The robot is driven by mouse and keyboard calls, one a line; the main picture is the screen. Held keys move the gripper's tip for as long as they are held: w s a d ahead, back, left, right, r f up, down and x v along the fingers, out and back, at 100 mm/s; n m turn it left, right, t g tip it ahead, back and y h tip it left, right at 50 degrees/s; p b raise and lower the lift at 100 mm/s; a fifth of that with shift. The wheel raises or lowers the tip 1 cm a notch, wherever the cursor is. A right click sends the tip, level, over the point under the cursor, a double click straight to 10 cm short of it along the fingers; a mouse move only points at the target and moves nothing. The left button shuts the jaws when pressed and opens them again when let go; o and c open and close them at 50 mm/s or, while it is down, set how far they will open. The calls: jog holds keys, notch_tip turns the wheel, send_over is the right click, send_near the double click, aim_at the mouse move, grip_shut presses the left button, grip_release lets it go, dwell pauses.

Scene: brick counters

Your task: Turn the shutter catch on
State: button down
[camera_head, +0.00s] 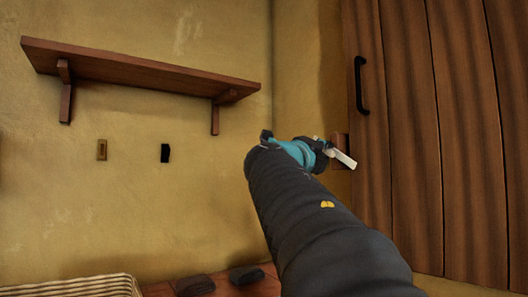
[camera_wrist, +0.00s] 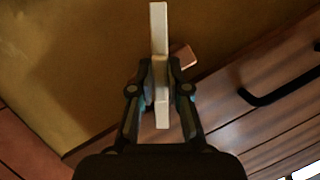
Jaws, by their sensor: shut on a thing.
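The shutter catch is a pale, white-grey bar (camera_head: 344,159) beside the edge of the brown plank shutter (camera_head: 410,150). A small wooden block (camera_head: 339,142) sits at the catch, against the wall. In the head view the bar slants down to the right. In the wrist view the bar (camera_wrist: 159,28) runs nearly upright between the fingers, and the block (camera_wrist: 184,57) shows just right of it. My gripper (camera_wrist: 160,72) is shut on the bar, with a finger on each side. In the head view my gripper (camera_head: 325,149) partly hides the catch's left end.
A black handle (camera_head: 360,86) stands out from the shutter above the catch. A wooden shelf (camera_head: 140,71) is on the left wall, with a brass plate (camera_head: 102,150) and a black fitting (camera_head: 165,153) below. Dark items (camera_head: 195,285) and a woven basket (camera_head: 75,287) are low down.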

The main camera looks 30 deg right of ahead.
dwell(0.3)
jog(key=c, duration=1.1)
grip_release()
jog(key=shift+c, duration=0.2)
jog(key=shift+a, duration=0.1)
jog(key=v, duration=1.2)
